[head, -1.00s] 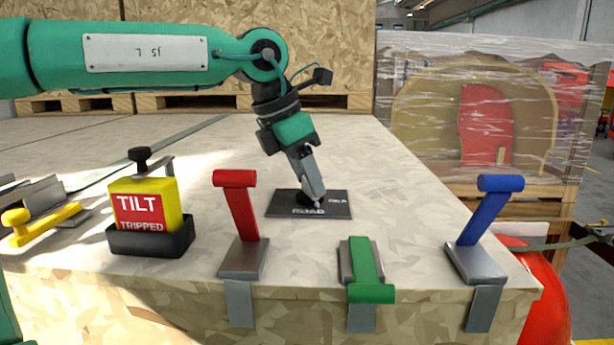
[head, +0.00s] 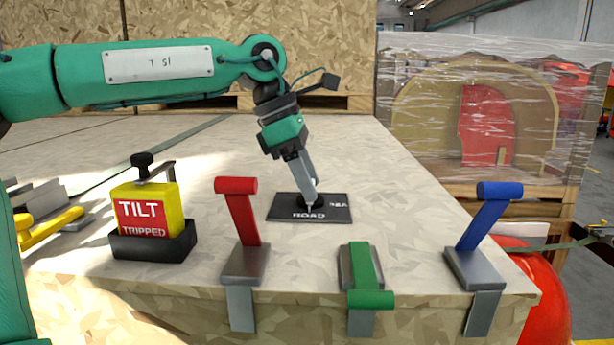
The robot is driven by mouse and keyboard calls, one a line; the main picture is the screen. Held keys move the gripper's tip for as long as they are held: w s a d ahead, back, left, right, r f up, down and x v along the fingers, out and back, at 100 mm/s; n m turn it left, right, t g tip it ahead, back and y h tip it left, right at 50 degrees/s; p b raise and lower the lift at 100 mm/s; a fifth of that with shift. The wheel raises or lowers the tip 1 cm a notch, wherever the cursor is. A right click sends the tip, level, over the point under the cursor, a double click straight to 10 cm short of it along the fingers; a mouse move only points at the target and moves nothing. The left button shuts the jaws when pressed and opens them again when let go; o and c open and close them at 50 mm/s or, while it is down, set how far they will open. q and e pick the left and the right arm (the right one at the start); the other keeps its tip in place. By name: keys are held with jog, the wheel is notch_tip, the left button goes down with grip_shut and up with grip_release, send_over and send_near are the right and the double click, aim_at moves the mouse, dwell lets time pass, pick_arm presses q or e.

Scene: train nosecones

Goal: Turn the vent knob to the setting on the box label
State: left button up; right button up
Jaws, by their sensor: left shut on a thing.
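The vent knob (head: 302,200) is small and dark and sits on a black plate (head: 283,208) on the table top. The plate carries white lettering; "ROAD" reads along its front edge, and a partly hidden word stands at its right. My left gripper (head: 308,203) comes down from above, tilted, and is shut on the knob. Its fingers hide most of the knob, so I cannot tell where it points. My right gripper is not in view. A yellow box (head: 146,208) at the left has a red label reading "TILT TRIPPED". I see no other box label.
Along the front edge stand a red lever (head: 240,215), a green lever (head: 366,275) lying low and a blue lever (head: 485,220). A yellow-handled clamp (head: 50,226) lies far left. The table behind the plate is clear.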

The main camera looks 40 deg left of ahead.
pick_arm(q)
jog(key=shift+r, duration=0.1)
jog(key=o, duration=1)
jog(key=shift+a+r, duration=0.15)
jog(key=b+v, duration=0.4)
jog(key=v, duration=0.9)
jog(key=shift+r, duration=0.15)
jog(key=shift+s, duration=0.15)
